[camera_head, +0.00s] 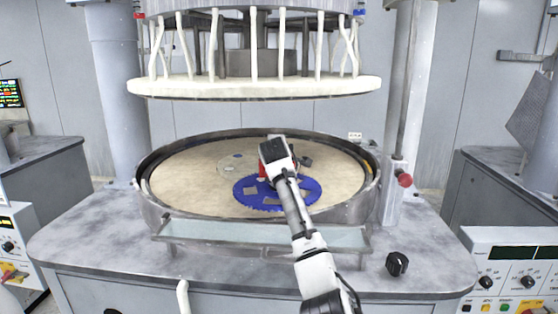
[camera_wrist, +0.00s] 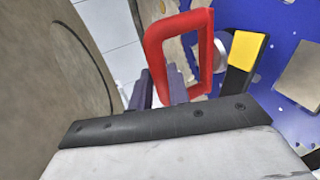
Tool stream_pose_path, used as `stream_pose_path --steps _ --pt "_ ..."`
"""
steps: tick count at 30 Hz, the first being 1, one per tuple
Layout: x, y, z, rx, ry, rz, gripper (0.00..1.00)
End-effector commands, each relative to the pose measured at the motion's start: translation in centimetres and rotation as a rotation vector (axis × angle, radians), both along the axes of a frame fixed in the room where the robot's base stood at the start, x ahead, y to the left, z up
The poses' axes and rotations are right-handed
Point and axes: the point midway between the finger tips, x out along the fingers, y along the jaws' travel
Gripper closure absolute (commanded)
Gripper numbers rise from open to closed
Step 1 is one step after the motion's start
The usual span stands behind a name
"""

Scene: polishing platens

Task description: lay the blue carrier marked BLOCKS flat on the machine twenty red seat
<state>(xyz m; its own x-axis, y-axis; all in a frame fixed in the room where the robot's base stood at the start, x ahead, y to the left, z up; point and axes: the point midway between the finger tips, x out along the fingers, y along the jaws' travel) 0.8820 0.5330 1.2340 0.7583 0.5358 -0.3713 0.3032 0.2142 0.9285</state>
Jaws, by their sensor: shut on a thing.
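The blue carrier (camera_head: 275,203) is a toothed disc with several square cut-outs. It lies about level over the front right part of the tan platen (camera_head: 190,185); I cannot tell whether it touches. Its blue face also fills the right of the wrist view (camera_wrist: 270,95). My gripper (camera_wrist: 160,90) is shut on the red loop handle (camera_wrist: 157,50), beside a yellow and black lever (camera_wrist: 243,60). In the head view my gripper (camera_head: 272,168) is above the carrier's back edge and hides part of it. The BLOCKS mark cannot be read, and no separate red seat can be made out.
A raised metal rim (camera_head: 150,205) surrounds the platen. A white upper plate (camera_head: 255,87) hangs above it. A pale round shape (camera_head: 236,163) lies on the platen at the back. A red knob (camera_head: 404,180) and a black knob (camera_head: 397,263) stand on the right.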

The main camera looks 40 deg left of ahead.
Motion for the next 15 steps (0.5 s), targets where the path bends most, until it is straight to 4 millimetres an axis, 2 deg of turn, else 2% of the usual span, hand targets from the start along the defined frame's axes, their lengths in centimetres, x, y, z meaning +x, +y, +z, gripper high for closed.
stream_pose_path --steps 1,11,15 --pt "0.2 0.3 0.7 0.006 -0.008 0.001 1.0" --pt "1.9 2.4 0.7 0.008 -0.008 0.001 1.0" --pt "2.4 3.0 -0.4 0.006 -0.007 0.002 1.0"
